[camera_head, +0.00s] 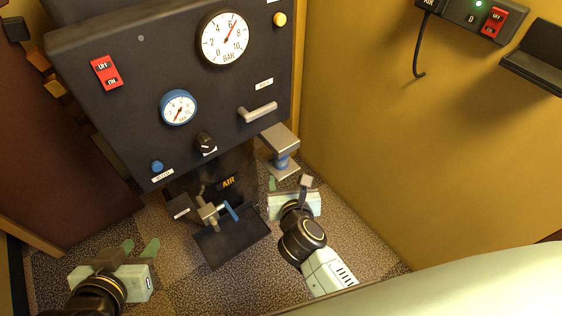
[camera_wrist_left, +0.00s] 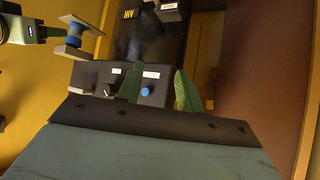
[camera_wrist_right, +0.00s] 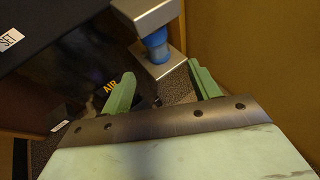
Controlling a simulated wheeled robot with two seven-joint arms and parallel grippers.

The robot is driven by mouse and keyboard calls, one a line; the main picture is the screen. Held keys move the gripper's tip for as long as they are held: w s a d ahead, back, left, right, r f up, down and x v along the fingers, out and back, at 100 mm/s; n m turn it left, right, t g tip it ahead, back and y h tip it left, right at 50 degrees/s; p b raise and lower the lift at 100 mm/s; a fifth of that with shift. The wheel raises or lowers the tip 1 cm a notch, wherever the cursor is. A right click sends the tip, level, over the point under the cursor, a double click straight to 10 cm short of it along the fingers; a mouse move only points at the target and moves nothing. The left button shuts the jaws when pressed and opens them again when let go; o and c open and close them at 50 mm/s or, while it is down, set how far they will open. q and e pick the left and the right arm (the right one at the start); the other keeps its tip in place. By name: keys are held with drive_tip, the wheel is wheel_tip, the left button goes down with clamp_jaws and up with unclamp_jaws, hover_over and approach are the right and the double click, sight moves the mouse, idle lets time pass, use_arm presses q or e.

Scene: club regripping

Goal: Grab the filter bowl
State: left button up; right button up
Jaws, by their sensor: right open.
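The filter bowl (camera_head: 281,161) is a small blue cylinder between a grey metal block above and a grey metal plate below, right of the dark panel. It also shows in the right wrist view (camera_wrist_right: 156,46) and in the left wrist view (camera_wrist_left: 74,36). My right gripper (camera_head: 289,182) is open and empty, just in front of and below the bowl. In the right wrist view the bowl appears beyond the two green fingertips (camera_wrist_right: 160,76), between their lines and apart from them. My left gripper (camera_head: 140,246) is open and empty at the lower left, far from the bowl.
The dark panel (camera_head: 130,110) carries two gauges, a red switch and a grey lever handle (camera_head: 258,112) above the bowl. A valve with a blue handle (camera_head: 230,210) stands left of my right gripper. The yellow wall (camera_head: 400,170) is close on the right.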

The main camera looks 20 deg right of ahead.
sight(282, 162)
drive_tip(key=b+x, duration=0.2)
drive_tip(key=x, duration=0.4)
drive_tip(key=shift+w+f, duration=0.2)
drive_tip(key=shift+w, duration=0.1)
drive_tip(key=shift+w+b, duration=0.15)
drive_tip(key=shift+b, duration=0.15)
drive_tip(key=shift+w+d+f, duration=0.1)
drive_tip(key=b+x, duration=0.3)
drive_tip(key=x, duration=0.1)
drive_tip(key=shift+w+a, duration=0.1)
drive_tip(key=shift+a, duration=0.2)
drive_tip(key=shift+w+d, duration=0.1)
drive_tip(key=shift+w, duration=0.45)
use_arm(q)
drive_tip(key=d+r+t+h, duration=0.2)
drive_tip(key=r+t, duration=0.5)
drive_tip(key=r, duration=0.2)
drive_tip(key=w+d+r+t+h, duration=0.1)
drive_tip(key=r+t+h, duration=0.2)
drive_tip(key=r+t, duration=0.4)
wheel_tip(282, 162, up, 3)
drive_tip(key=shift+w+d+f+m+t, duration=0.15)
drive_tip(key=shift+w+d+m+t, duration=0.05)
drive_tip(key=shift+d+m+t, duration=0.15)
use_arm(e)
drive_tip(key=shift+c, duration=0.4)
